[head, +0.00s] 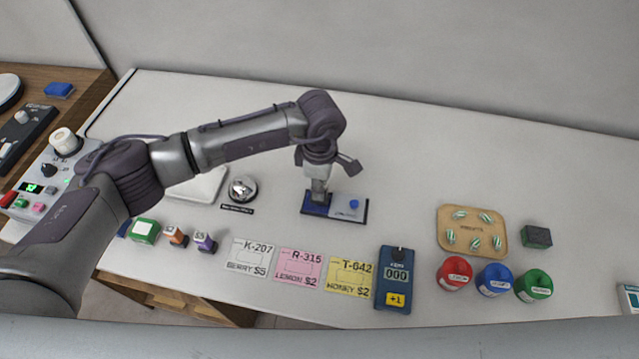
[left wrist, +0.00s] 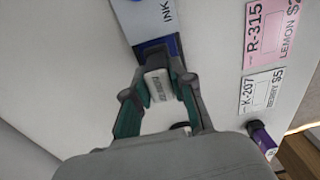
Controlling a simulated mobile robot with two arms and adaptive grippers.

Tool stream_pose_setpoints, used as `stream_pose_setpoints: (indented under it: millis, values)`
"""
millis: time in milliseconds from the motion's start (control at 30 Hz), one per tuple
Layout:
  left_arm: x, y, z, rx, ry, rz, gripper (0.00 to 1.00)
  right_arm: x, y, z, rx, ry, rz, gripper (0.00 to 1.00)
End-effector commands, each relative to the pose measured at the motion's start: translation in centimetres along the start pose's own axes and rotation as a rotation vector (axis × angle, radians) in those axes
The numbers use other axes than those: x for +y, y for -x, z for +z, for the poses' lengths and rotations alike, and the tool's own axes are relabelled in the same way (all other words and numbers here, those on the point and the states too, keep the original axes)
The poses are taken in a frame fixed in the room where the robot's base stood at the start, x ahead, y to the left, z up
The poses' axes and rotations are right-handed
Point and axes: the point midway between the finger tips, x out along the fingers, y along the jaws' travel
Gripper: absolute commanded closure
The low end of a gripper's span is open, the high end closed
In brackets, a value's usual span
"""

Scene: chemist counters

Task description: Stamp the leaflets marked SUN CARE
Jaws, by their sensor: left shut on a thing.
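My left gripper (head: 319,190) is shut on a pale stamp with dark lettering; the stamp (left wrist: 158,86) shows between the green-lined fingers in the left wrist view. The gripper points down at the blue left part of the ink pad (head: 345,215). The word INK shows on the ink pad (left wrist: 165,15) in the left wrist view. I cannot tell whether the stamp touches the pad. Three cards lie in a row in front: a white K-207 BERRY card (head: 250,257), a pink R-315 LEMON card (head: 299,268) and a yellow T-642 HONEY card (head: 349,277). I see no SUN CARE marking. My right gripper is out of view.
A blue counter device (head: 396,262) reads 000, right of the cards. Red (head: 455,274), blue (head: 494,280) and green (head: 533,286) tubs stand near a tan tray (head: 472,210) of striped pieces. A silver bell (head: 243,188) stands left of the pad. The back right counter is clear.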

Motion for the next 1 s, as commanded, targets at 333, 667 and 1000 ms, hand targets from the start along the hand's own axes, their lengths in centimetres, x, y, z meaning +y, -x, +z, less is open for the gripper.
stream_pose_setpoints:
  millis: [333,667,1000]
  values:
    - [0.03,-0.03,0.01,0.000,0.000,0.001,0.99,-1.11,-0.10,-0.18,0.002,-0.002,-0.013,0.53]
    - [0.03,-0.42,0.00,0.000,0.000,0.001,0.99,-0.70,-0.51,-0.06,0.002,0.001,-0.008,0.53]
    - [0.03,-0.81,0.00,0.000,0.000,0.001,0.99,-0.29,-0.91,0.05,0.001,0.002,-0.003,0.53]
